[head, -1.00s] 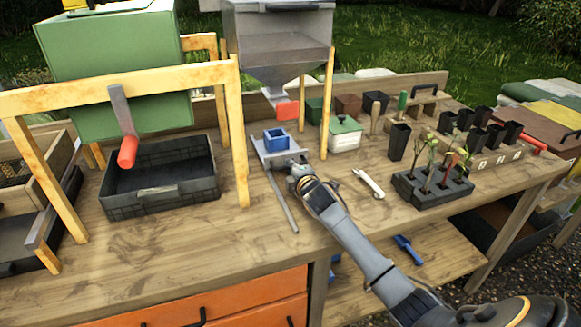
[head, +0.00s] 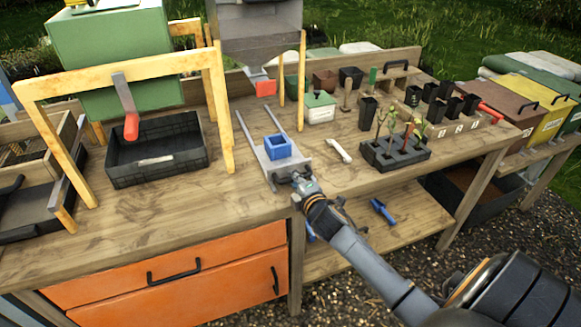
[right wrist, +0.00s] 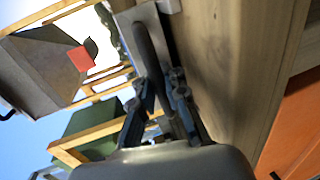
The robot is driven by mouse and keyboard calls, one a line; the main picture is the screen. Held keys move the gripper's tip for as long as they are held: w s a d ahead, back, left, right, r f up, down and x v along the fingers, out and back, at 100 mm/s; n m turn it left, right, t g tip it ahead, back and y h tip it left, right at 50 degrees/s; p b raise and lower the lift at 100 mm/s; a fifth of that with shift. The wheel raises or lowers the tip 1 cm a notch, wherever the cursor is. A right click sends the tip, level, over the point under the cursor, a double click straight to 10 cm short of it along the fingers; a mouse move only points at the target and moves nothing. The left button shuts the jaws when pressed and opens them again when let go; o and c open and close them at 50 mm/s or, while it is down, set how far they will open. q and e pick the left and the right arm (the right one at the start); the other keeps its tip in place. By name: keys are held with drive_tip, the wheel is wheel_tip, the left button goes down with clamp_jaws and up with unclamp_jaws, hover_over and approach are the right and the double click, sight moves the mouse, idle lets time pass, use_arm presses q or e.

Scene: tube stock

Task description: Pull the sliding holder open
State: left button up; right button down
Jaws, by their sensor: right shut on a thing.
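The sliding holder (head: 294,163) is a grey plate with a square blue cup (head: 278,147) on it. It sits at the front ends of its thin grey rails, near the bench's front edge. The rails run back from it toward the grey hopper (head: 258,40), so the cup stands well forward of the hopper. My right gripper (head: 298,179) is at the plate's front side. In the right wrist view my right gripper (right wrist: 165,88) is shut on the holder's dark handle (right wrist: 148,48). The blue cup cannot be made out there. My left gripper is not in view.
A yellow wooden frame (head: 222,110) and a black tray (head: 197,163) stand left of the holder. A white-handled tool (head: 340,151) and a black planter with seedlings (head: 402,160) lie to the right. Orange drawers (head: 220,268) are below the bench top.

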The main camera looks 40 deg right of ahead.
drive_tip(key=shift+v, duration=0.85)
drive_tip(key=shift+f, duration=0.1)
drive_tip(key=c, duration=1.7)
unclamp_jaws()
drive_tip(key=shift+o, duration=0.2)
drive_tip(key=shift+s, duration=0.45)
drive_tip(key=v, duration=1.1)
